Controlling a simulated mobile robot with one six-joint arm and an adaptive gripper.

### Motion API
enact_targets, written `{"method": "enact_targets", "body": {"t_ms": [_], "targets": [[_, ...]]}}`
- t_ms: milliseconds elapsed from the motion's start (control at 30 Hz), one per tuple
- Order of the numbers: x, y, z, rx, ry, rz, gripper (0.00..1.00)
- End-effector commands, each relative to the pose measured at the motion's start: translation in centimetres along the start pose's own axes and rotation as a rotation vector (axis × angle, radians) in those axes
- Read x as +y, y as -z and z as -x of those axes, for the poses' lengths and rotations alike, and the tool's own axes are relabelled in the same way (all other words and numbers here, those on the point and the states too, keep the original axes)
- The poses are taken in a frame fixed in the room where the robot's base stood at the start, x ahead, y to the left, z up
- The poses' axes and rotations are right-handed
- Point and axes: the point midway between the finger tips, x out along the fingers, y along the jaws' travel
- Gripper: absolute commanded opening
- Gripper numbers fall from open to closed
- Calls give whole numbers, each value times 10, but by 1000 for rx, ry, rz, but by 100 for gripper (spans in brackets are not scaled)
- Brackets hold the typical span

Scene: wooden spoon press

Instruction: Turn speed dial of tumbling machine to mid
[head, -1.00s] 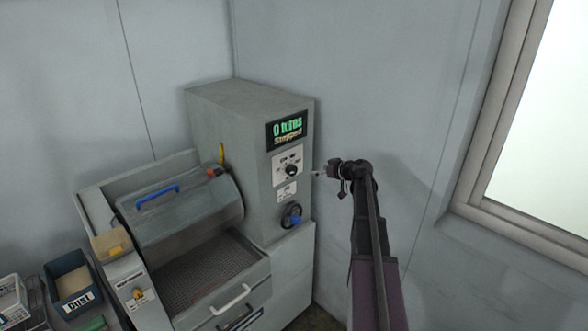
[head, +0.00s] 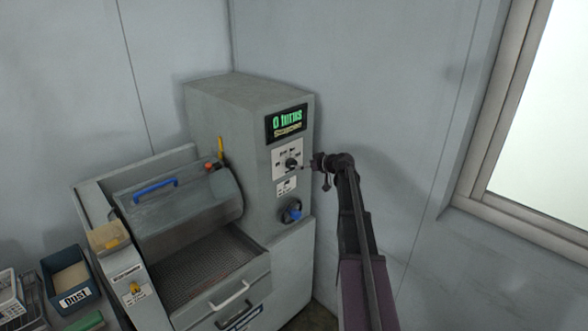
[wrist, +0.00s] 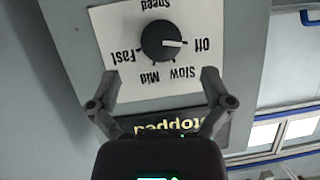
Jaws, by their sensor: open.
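The speed dial (wrist: 162,41) is a round black knob on a white label plate (wrist: 105,28), upside down in the wrist view. Its white pointer line points at Off; Slow, Mid and Fast are printed around it. In the head view the dial (head: 291,163) is on the front of the grey tumbling machine (head: 250,150), below the display (head: 287,122). My gripper (wrist: 160,78) is open, its fingertips apart over the plate on the label side of the dial, not around the knob. In the head view my gripper (head: 312,163) is just right of the dial.
A blue and black knob (head: 290,211) is lower on the machine. The drum with a blue handle (head: 155,190) and a mesh tray (head: 205,265) are to the left. A dust bin (head: 70,275) stands at far left. A wall and window are on the right.

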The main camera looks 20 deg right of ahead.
Motion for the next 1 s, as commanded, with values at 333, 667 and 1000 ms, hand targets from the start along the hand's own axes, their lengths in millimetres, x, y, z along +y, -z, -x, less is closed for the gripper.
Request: {"method": "enact_targets", "body": {"t_ms": [333, 667, 1000], "targets": [[1, -1, -51, 0, 1, 0, 100], [0, 0, -67, 0, 0, 0, 100], [-1, 0, -67, 0, 0, 0, 76]]}}
